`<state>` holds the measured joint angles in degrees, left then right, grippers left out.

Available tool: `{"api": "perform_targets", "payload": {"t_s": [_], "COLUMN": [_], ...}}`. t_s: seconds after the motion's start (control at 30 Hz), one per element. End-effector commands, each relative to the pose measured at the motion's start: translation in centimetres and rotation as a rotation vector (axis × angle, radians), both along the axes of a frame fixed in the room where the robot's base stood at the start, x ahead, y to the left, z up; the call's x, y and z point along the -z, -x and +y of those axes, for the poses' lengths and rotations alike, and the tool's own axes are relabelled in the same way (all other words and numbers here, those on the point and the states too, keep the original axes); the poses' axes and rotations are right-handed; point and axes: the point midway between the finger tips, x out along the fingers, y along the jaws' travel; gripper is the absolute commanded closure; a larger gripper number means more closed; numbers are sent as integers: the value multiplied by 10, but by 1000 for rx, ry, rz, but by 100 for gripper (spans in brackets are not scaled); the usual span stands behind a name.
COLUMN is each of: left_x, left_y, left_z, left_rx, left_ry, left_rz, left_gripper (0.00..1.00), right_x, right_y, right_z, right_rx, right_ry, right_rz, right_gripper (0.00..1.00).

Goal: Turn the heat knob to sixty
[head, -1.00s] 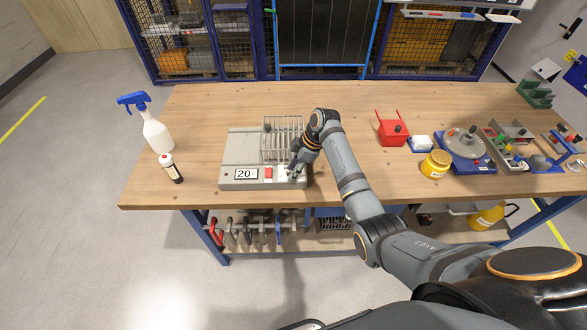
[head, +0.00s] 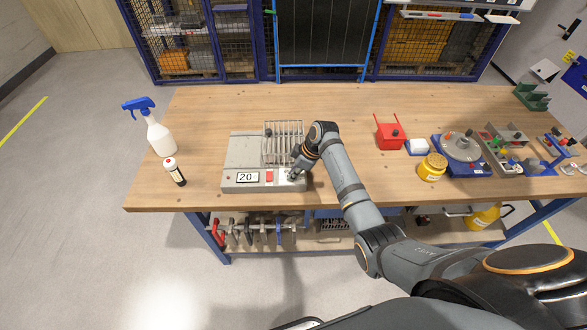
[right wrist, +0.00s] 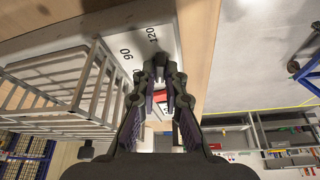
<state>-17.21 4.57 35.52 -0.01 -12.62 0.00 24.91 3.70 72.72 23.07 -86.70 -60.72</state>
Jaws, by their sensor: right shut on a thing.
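A grey heating unit (head: 240,150) stands on the bench, left of the middle. Its front panel has a display (head: 247,177) reading 20 and a red button (head: 269,176). My right gripper (head: 292,176) is lowered at the right end of this panel, shut on the heat knob. The knob itself is hidden by the fingers. In the right wrist view the fingers (right wrist: 165,85) are close together over the panel, and the dial marks 90 and 120 (right wrist: 152,34) show beside them. The knob's pointer cannot be seen. My left gripper is not in view.
A wire rack (head: 283,140) stands on the unit, close behind my gripper. A spray bottle (head: 160,138) and a small bottle (head: 175,172) stand to the left. A red holder (head: 388,136) and a yellow tub (head: 432,167) stand to the right. The bench front edge is close.

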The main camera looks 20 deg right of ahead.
Motion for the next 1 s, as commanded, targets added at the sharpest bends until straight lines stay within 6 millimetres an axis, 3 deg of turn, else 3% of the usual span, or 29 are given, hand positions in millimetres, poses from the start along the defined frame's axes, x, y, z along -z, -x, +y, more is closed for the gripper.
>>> {"api": "perform_targets", "payload": {"t_s": [0.03, 0.4, 1.0], "left_x": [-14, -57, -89], "left_y": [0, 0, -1], "left_z": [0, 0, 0], "left_rx": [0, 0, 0], "left_ry": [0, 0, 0], "left_rz": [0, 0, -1], "left_gripper": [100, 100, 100], "right_x": [-7, -6, -2], "right_y": [1, 3, 2], "right_z": [0, 3, 4], "right_rx": [41, 391, 765], "right_ry": [0, -1, 0], "right_rz": [2, 2, -2], "right_gripper": [100, 100, 100]}}
